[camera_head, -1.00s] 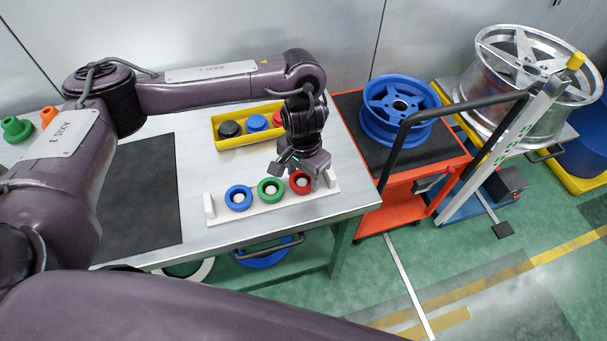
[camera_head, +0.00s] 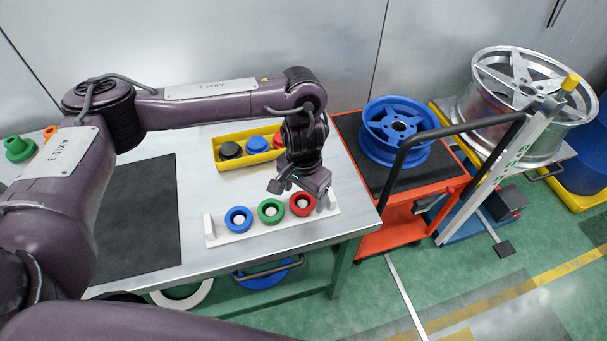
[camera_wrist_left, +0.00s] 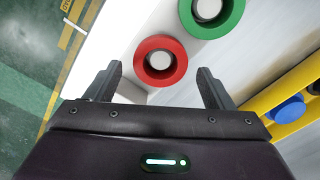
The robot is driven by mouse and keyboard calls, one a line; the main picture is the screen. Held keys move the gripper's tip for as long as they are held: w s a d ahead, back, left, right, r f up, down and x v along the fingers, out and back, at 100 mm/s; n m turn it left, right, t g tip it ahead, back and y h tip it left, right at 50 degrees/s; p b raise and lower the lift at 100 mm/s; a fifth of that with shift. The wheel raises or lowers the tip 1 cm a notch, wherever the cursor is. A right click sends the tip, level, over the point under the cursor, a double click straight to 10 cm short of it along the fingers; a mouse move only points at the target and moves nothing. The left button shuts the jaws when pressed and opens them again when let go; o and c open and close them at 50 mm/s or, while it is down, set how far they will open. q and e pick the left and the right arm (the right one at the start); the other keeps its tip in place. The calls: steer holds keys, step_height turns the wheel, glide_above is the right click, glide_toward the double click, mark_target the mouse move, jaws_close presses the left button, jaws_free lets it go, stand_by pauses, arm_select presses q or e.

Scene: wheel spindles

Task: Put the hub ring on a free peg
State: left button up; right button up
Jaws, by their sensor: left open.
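A red ring (camera_head: 303,204) sits around a white peg on a white peg board (camera_head: 229,236) near the table's front edge. A green ring (camera_head: 270,210) and a blue ring (camera_head: 238,219) sit around the board's other visible pegs. My left gripper (camera_head: 300,196) is open and empty, just above the red end of the board. In the left wrist view the red ring (camera_wrist_left: 160,61) lies beyond and between the open fingertips (camera_wrist_left: 160,75), apart from them. The green ring (camera_wrist_left: 211,12) is partly cut off there. My right gripper is not in view.
A yellow tray (camera_head: 234,165) behind the board holds black, blue and red round parts. A dark mat (camera_head: 140,215) lies left of the board. Green (camera_head: 18,149) and orange parts stand at far left. A red cart (camera_head: 400,220) with a blue wheel (camera_head: 397,130) stands right of the table.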

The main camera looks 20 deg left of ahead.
mark_target(303, 203)
arm_select(q)
step_height(303, 203, up, 11)
steer(key=p, duration=0.1)
steer(key=shift+f, duration=0.15)
stand_by(0.5)
